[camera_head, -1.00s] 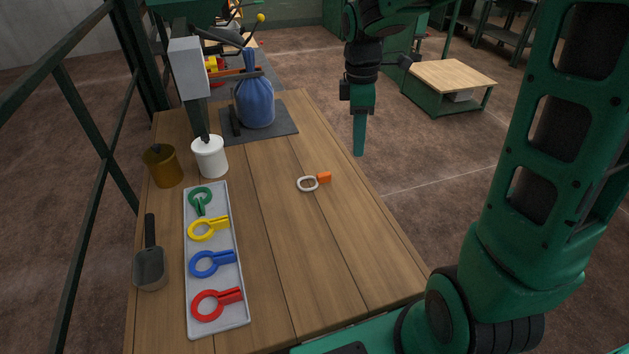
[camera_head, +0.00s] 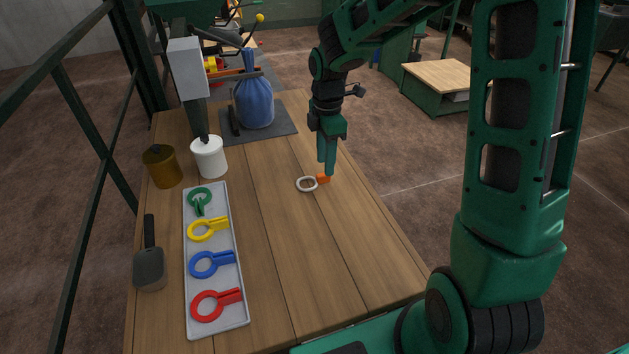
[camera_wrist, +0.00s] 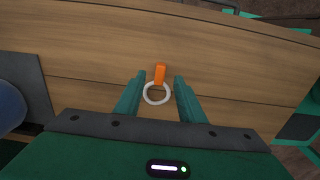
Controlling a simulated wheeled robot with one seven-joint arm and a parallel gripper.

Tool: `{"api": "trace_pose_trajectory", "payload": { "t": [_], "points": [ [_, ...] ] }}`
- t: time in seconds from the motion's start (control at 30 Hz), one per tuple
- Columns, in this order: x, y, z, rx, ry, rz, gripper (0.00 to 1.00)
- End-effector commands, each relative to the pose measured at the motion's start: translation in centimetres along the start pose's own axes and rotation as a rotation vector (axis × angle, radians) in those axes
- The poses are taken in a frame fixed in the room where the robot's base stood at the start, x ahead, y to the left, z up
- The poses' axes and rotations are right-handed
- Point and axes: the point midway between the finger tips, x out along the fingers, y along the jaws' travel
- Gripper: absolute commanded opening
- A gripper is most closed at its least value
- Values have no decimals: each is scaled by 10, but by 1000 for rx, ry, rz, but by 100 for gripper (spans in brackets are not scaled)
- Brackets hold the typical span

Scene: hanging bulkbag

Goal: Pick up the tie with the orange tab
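The tie is a white ring (camera_head: 307,184) with an orange tab (camera_head: 323,179), lying on the wooden table. In the wrist view the ring (camera_wrist: 156,94) and its orange tab (camera_wrist: 160,74) show between and just beyond the two fingers. My gripper (camera_head: 327,172) points down over the tab in the head view, and a finger hides part of the tab. In the wrist view my gripper (camera_wrist: 158,78) is open, with a finger on either side of the tie and a gap to each. I cannot tell its exact height above the table.
A grey tray (camera_head: 215,268) holds green, yellow, blue and red ties. A dark scoop (camera_head: 150,267), a brown pot (camera_head: 162,167) and a white pot (camera_head: 209,158) stand at the left. A blue bag (camera_head: 255,103) stands on a dark mat at the back. The table around the tie is clear.

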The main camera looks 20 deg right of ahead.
Motion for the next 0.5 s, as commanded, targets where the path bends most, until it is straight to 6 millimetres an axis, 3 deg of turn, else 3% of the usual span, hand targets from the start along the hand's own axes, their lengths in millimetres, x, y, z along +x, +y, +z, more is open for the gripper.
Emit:
{"api": "trace_pose_trajectory", "payload": {
  "t": [0.2,0.5],
  "points": [
    [30,0,-1,0,0,-3,36],
    [36,0,0,0,0,0,36]
  ]
}}
